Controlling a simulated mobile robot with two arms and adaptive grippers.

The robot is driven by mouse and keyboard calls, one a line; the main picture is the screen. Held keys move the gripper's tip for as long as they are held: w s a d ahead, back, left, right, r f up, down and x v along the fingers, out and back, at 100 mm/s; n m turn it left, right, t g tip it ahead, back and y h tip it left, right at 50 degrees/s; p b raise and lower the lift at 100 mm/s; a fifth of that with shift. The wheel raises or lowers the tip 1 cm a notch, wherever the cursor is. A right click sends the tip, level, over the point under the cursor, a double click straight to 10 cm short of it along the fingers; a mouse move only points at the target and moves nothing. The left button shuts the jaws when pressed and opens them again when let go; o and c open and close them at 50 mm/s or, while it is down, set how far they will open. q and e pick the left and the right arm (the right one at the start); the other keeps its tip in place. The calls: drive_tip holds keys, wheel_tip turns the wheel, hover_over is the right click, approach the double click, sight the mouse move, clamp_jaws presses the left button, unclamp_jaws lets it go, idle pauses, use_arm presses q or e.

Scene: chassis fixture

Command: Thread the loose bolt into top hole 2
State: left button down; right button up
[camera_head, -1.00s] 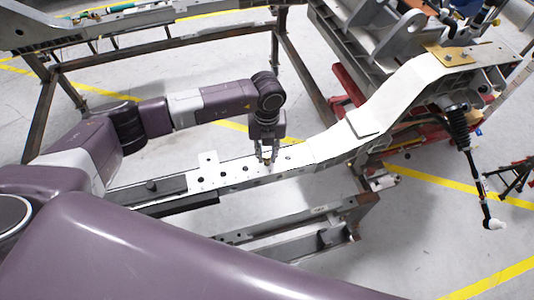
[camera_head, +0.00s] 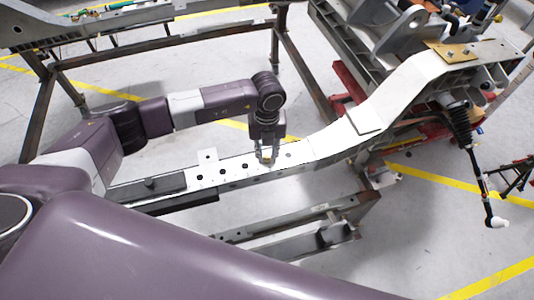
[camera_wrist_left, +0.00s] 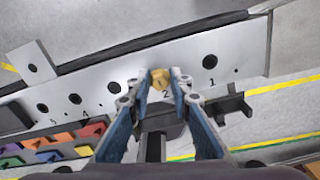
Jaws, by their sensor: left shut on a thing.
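The bolt (camera_wrist_left: 160,80) shows a brass-coloured head between my left gripper's fingertips in the left wrist view, just above the printed 2 on the rail. My left gripper (camera_wrist_left: 160,92) is shut on it, pointing down at the rail (camera_head: 236,170); it also shows in the head view (camera_head: 267,158). Top hole 2 is hidden behind the bolt and fingers, so I cannot tell how far the bolt is in. My right gripper is not in view.
A raised white beam (camera_head: 390,95) continues the rail to the upper right, with a shock absorber (camera_head: 462,125) hanging there. A dark block (camera_head: 150,187) lies at the rail's left end. Coloured bins (camera_wrist_left: 60,148) show below the rail in the left wrist view.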

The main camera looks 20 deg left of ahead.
use_arm(q)
drive_tip(key=shift+s+n+p, duration=0.1)
drive_tip(key=shift+n+p, duration=0.45)
drive_tip(key=shift+n, duration=0.35)
drive_tip(key=n+p, duration=0.2)
drive_tip(key=n, duration=0.2)
drive_tip(key=n+p, duration=0.1)
drive_tip(key=n, duration=0.2)
drive_tip(key=shift+s, duration=0.1)
drive_tip(key=shift+f+n, duration=0.15)
drive_tip(key=shift+n, duration=0.55)
